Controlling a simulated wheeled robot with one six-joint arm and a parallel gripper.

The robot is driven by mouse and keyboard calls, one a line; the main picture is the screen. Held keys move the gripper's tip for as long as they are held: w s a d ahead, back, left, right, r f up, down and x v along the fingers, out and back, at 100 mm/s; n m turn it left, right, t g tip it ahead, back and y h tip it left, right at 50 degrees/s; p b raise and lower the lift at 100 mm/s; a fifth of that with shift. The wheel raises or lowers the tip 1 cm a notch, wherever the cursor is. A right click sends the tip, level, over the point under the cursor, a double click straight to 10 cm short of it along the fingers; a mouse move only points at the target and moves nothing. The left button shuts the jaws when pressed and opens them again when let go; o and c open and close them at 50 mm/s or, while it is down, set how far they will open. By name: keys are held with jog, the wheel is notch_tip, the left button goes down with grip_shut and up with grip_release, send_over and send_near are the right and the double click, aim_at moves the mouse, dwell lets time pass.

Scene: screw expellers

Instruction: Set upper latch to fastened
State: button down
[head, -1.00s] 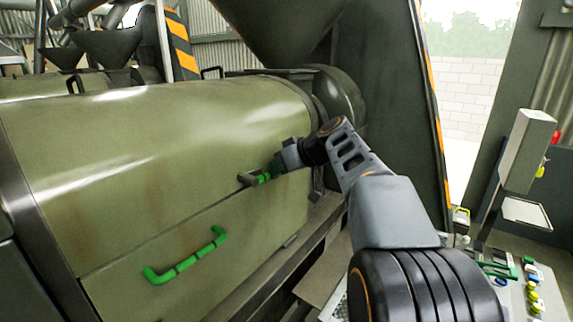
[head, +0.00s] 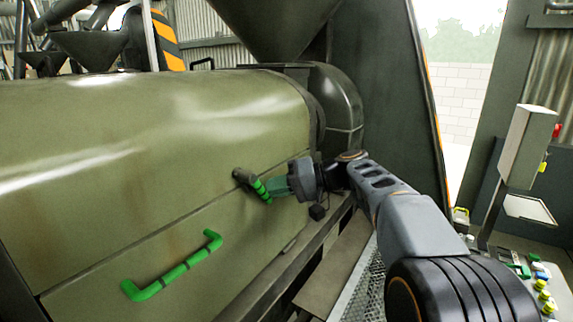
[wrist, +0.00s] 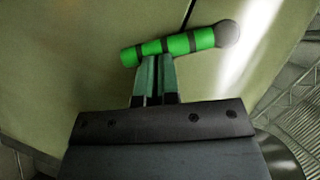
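The upper latch (head: 255,186) is a short green handle with dark bands on a dark round pivot, on the olive cover above the seam. In the head view it slants down to the right from the pivot. In the wrist view the latch (wrist: 170,47) crosses just beyond the fingertips, with its round pivot end at right. My gripper (head: 277,187) is at the latch's free end. In the wrist view my gripper's fingers (wrist: 155,68) are together, with only a thin gap, their tips against or very near the handle's side. The handle is not between them.
A green bar handle (head: 175,267) is fixed on the lower panel (head: 225,275), below the seam. A dark frame rail (head: 290,270) runs under the cover. A control console (head: 525,270) stands at right.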

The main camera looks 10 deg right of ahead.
jog(key=shift+s+a+f+m+y+b, duration=0.3)
jog(key=shift+f+m+y+b, duration=0.2)
jog(key=shift+m, duration=0.1)
jog(key=shift+s+a+f+m+y+b, duration=0.25)
jog(key=shift+f+m+y+b, duration=0.15)
jog(key=shift+m+y, duration=0.15)
jog(key=shift+s+a+f+m+y+b, duration=0.15)
jog(key=shift+s+a+m+y+b, duration=0.2)
jog(key=shift+m, duration=0.25)
jog(key=shift+s+a+f+m+y+b, duration=0.2)
jog(key=shift+m+y+b, duration=0.2)
jog(key=shift+m, duration=0.15)
jog(key=shift+r, duration=0.1)
jog(key=shift+d, duration=0.1)
jog(key=shift+w+d, duration=0.2)
jog(key=shift+w, duration=0.1)
send_near(271, 200)
jog(key=d, duration=0.1)
jog(key=d+r, duration=0.1)
jog(key=shift+s+d+r, duration=0.1)
jog(key=shift+d+r, duration=0.15)
